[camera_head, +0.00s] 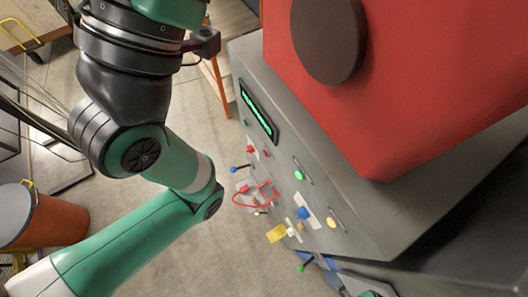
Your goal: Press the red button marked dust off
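A grey machine cabinet (375,205) carries a sloping control panel (285,180). Two small red controls, one (250,149) and another (266,153), sit on the panel below a green-lit display (258,110). I cannot read any marking, so I cannot tell which, if either, is the dust off button. A green and black arm of mine fills the left and runs beside the panel, apart from the red controls in the picture. I cannot make out the fingers of either gripper.
A large red housing (420,80) stands on the cabinet. An orange bin (50,220) stands left. Floor shows between.

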